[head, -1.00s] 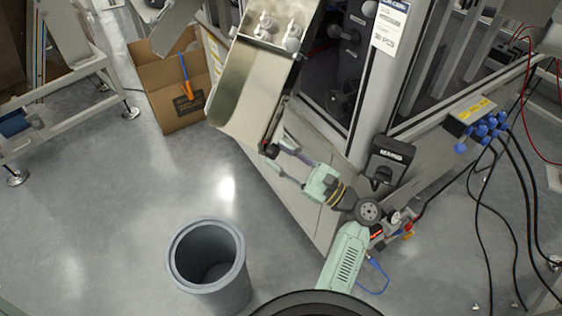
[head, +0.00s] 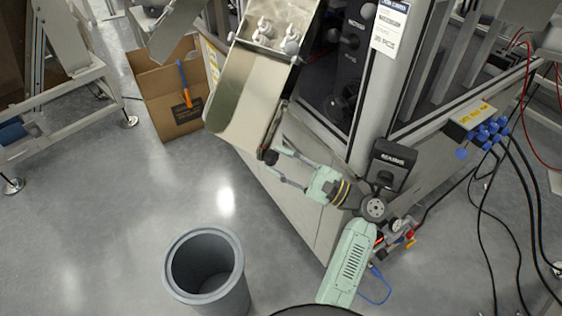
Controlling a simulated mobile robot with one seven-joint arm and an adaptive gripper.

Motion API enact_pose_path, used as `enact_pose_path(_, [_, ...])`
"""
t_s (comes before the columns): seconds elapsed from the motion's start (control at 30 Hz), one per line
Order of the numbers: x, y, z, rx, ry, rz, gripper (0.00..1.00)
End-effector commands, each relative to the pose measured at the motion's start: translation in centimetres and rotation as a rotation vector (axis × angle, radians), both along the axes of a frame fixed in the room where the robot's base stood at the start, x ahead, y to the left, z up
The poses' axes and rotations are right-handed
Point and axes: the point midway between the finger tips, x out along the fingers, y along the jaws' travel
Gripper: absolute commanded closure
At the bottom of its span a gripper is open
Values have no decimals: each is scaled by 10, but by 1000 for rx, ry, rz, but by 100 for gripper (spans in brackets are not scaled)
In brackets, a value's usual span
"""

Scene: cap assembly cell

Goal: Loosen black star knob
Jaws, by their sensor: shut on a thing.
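The black star knob (head: 270,157) sits at the lower right corner of the metal chute (head: 240,92). My gripper (head: 272,161) reaches it from the lower right, with one finger on each side. The gripper is shut on the knob, which is small and partly hidden between the fingertips. My pale green arm comes up from the bottom of the head view.
A grey bin (head: 205,265) stands on the floor at lower left. A cardboard box (head: 165,100) is left of the chute. The machine frame (head: 392,85) rises at right, with a black device (head: 392,160) near my wrist. Cables hang at right.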

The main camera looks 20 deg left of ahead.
Motion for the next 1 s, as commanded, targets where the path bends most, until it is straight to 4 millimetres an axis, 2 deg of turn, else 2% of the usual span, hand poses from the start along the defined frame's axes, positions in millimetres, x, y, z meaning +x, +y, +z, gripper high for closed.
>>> enact_pose_path(0.03, [0, 0, 0, -1, 1, 1, 96])
enact_pose_path(0.07, [0, 0, 0, -1, 1, 1, 67])
enact_pose_path(0.37, [0, 0, 0, 0, 1, 0, 48])
enact_pose_path(0.83, [0, 0, 0, 1, 4, 0, 48])
enact_pose_path(1.0, [-2, 1, 2, 27, 94, 1, 48])
